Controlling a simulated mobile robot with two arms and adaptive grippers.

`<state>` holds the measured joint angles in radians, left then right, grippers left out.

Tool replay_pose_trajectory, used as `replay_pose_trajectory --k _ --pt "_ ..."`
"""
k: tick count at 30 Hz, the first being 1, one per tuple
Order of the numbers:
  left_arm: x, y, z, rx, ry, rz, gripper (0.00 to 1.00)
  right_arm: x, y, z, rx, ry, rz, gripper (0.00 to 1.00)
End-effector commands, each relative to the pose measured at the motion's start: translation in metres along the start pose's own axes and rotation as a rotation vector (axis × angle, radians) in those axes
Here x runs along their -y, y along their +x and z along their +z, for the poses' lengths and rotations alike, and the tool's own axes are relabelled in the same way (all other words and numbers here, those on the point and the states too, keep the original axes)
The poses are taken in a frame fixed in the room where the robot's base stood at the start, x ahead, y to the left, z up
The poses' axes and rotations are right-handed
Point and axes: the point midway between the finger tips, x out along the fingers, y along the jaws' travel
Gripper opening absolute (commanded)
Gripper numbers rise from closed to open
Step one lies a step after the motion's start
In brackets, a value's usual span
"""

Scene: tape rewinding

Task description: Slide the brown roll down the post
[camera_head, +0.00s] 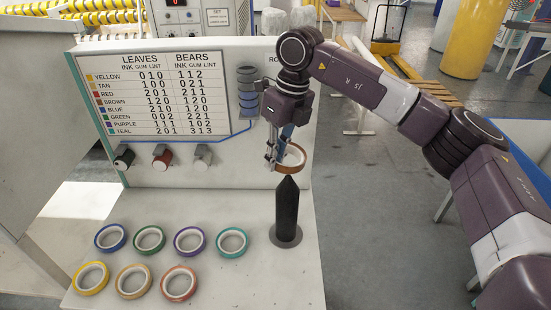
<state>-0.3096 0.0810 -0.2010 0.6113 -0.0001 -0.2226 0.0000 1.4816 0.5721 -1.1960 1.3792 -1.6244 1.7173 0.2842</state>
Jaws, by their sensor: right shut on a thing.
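The brown roll (291,166) is a ring of tape held above and slightly beside the tip of the post. My right gripper (271,158) points down and is shut on the left side of the roll's rim. The dark pointed post (287,212) stands upright on a round base at the right side of the white bench. The roll appears above the post tip, not around it; whether its hole is centred over the tip cannot be told. My left gripper is out of view.
Several tape rolls lie on the bench (250,285), among them a teal roll (232,242) nearest the post and a red roll (179,284). Behind stands a panel with a chart (155,96), a light stack (247,92) and knobs (161,157).

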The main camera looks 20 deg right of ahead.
Motion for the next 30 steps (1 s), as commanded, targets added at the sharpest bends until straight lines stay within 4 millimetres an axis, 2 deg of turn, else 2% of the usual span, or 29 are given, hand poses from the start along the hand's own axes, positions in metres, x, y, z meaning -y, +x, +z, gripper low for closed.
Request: replay_pose_trajectory --k 5,13,18,30 --pt "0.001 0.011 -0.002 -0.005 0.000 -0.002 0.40 0.003 0.018 -0.003 -0.002 0.001 -0.001 0.00" --pt "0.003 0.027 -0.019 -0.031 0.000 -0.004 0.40 0.006 0.045 -0.006 -0.001 0.001 -0.001 0.00" --pt "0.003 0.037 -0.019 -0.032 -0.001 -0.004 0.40 0.007 0.059 -0.008 -0.001 0.001 -0.001 0.00" --pt "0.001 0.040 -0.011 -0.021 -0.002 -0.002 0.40 0.008 0.063 -0.009 -0.001 0.001 -0.001 0.00"
